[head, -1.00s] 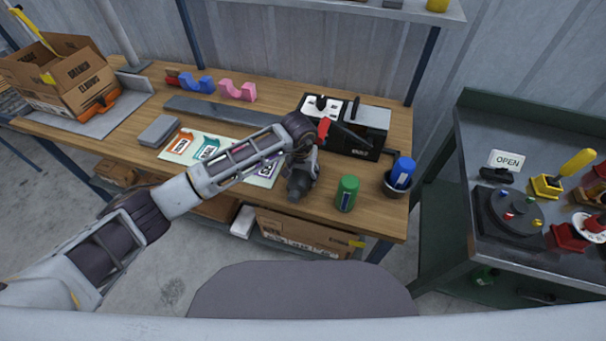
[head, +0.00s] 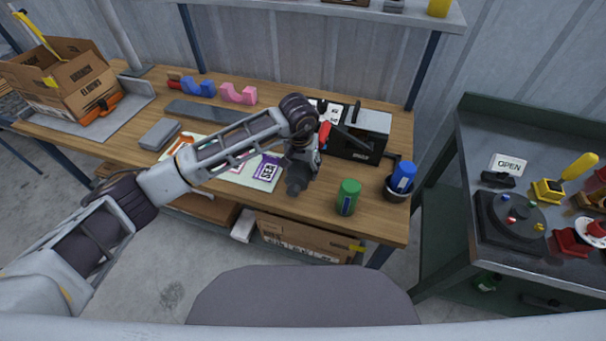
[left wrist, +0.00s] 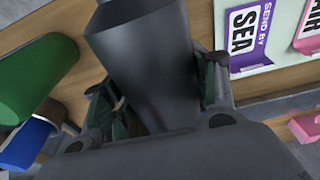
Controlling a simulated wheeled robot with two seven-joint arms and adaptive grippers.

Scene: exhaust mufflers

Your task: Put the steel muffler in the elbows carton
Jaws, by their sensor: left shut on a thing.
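My left gripper (head: 303,160) is shut on a dark grey steel muffler (head: 296,184). In the left wrist view the muffler (left wrist: 145,65) fills the middle, between the two fingers (left wrist: 160,100). It seems held above the wooden bench, near the front edge, left of the green can. The elbows carton (head: 78,88) is an open brown box with printed sides at the far left of the bench. The inside of the carton is mostly hidden from this angle. My right gripper is not in view.
A green can (head: 348,196) and a blue can in a dark cup (head: 397,192) stand at right. A black machine (head: 365,133) is behind the gripper. Coloured cards (head: 262,172), a grey block (head: 160,134), a long grey bar (head: 205,111) and blue and pink cradles (head: 238,94) lie leftward.

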